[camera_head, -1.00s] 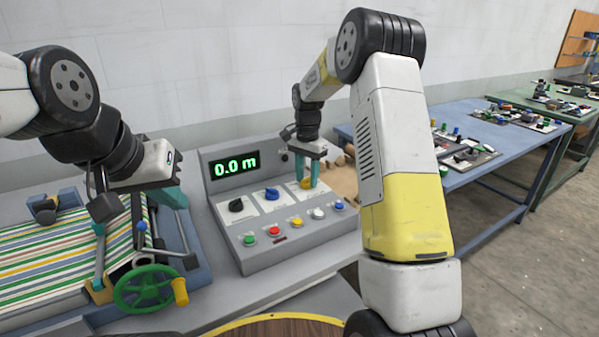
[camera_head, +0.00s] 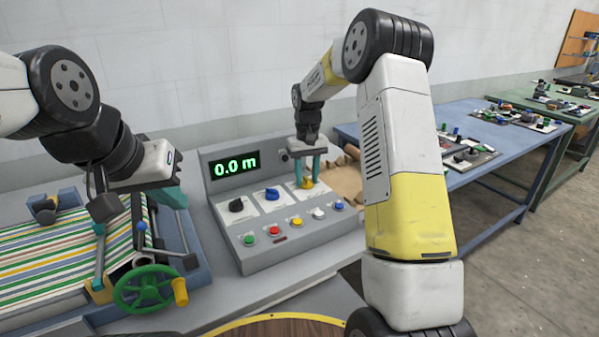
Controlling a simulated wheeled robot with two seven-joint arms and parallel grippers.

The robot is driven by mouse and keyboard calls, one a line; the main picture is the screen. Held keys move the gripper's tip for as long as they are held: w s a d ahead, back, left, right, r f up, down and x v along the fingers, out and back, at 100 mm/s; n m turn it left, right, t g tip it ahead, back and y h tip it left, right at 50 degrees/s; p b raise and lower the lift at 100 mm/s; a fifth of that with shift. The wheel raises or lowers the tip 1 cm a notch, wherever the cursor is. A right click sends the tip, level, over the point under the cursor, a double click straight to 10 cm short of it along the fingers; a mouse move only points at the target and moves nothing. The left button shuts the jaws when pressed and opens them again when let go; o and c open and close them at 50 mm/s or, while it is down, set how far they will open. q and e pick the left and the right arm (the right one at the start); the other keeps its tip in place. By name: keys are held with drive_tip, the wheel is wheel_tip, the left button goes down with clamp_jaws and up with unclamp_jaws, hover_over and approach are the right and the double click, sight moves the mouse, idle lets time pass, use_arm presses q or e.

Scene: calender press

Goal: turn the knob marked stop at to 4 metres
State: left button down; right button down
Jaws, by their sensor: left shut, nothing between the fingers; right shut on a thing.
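The grey control panel (camera_head: 240,255) stands on the bench, with a lit display (camera_head: 234,165) reading 0.0 m. Three knobs sit on white plates on its sloping face: a black knob (camera_head: 236,204), a blue knob (camera_head: 272,194) and a yellow knob (camera_head: 307,184). The plate markings are too small to read, so I cannot tell which says stop at. My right gripper (camera_head: 307,178) points down and is shut on the yellow knob, its fingers on either side and partly hiding it. My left gripper (camera_head: 174,198) is shut and empty, above the striped-cloth press, left of the panel.
Several coloured push buttons, including a red button (camera_head: 274,231), line the panel front. The press has striped cloth (camera_head: 50,255) and a green handwheel (camera_head: 143,289). A blue table (camera_head: 475,176) with parts stands right.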

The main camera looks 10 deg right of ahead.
sight(307, 178)
drive_tip(key=n, duration=0.5)
drive_tip(key=shift+n, duration=0.3)
drive_tip(key=n, duration=0.5)
drive_tip(key=shift+n, duration=0.3)
drive_tip(key=c, duration=0.9)
unclamp_jaws()
wheel_tip(307, 178, up, 8)
drive_tip(key=shift+f, duration=0.2)
drive_tip(key=shift+r, duration=0.15)
